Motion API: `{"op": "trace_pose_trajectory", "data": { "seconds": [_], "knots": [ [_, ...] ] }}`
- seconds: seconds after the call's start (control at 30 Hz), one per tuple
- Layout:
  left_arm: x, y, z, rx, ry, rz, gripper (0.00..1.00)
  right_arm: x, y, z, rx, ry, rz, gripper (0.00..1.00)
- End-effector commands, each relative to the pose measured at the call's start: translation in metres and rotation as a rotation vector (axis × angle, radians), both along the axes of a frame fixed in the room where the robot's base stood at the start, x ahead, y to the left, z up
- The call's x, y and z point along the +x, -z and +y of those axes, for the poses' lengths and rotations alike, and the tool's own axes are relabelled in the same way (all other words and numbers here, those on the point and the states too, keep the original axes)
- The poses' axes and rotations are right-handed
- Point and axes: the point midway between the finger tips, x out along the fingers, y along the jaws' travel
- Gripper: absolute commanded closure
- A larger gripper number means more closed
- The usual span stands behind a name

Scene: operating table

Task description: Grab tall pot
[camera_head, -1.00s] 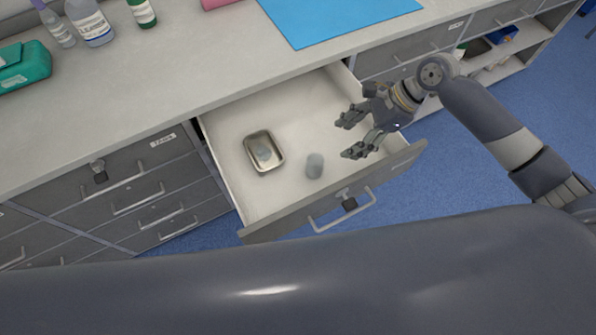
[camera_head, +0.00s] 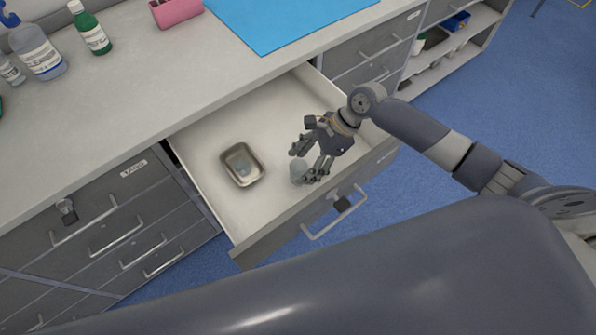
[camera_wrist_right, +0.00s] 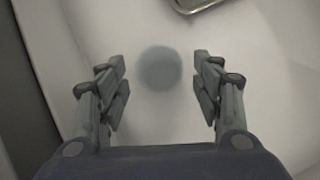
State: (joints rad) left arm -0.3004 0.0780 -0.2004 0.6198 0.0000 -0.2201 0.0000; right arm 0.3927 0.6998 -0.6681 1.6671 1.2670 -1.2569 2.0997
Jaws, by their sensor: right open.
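The tall pot (camera_head: 297,170) is a small grey cylinder standing in the open white drawer (camera_head: 265,118). My right gripper (camera_head: 303,163) is open at the pot, inside the drawer, and its fingers partly cover it in the head view. In the right wrist view the pot (camera_wrist_right: 160,68) shows as a round grey top just ahead of and between the two open fingertips (camera_wrist_right: 160,80); no finger visibly touches it. My left gripper is not in view.
The counter (camera_head: 150,80) above holds bottles, a pink box (camera_head: 176,10) and a blue mat (camera_head: 285,20).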

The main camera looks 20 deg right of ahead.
Motion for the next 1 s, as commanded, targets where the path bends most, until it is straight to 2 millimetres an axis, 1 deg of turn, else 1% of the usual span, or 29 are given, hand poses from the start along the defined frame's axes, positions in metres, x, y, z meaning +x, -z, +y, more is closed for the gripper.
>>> {"op": "trace_pose_trajectory", "data": {
  "seconds": [0.03, 0.1, 0.2, 0.3, 0.5, 0.53, 0.73, 1.0],
  "knots": [
    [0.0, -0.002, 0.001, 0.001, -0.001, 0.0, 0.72, 0.0, 0.008, 0.004, 0.0, 0.0, 0.002, 0.4],
    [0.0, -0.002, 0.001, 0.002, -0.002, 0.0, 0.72, 0.0, 0.018, 0.008, 0.0, 0.001, 0.003, 0.4],
    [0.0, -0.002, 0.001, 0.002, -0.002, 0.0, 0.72, 0.0, 0.029, 0.015, 0.0, 0.0, 0.002, 0.4],
    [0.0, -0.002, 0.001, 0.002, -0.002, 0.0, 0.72, 0.001, 0.034, 0.018, -0.001, 0.0, 0.0, 0.4],
    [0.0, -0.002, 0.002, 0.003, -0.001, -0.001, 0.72, 0.001, 0.034, 0.018, -0.002, 0.0, -0.001, 0.4],
    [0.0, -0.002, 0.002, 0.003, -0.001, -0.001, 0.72, 0.001, 0.034, 0.018, -0.002, -0.001, 0.0, 0.42],
    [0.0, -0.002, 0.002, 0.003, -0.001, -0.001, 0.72, 0.001, 0.034, 0.018, -0.002, 0.0, 0.0, 0.87],
    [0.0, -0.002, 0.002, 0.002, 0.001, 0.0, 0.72, 0.001, 0.034, 0.018, -0.001, 0.0, 0.0, 0.88]
  ]
}}
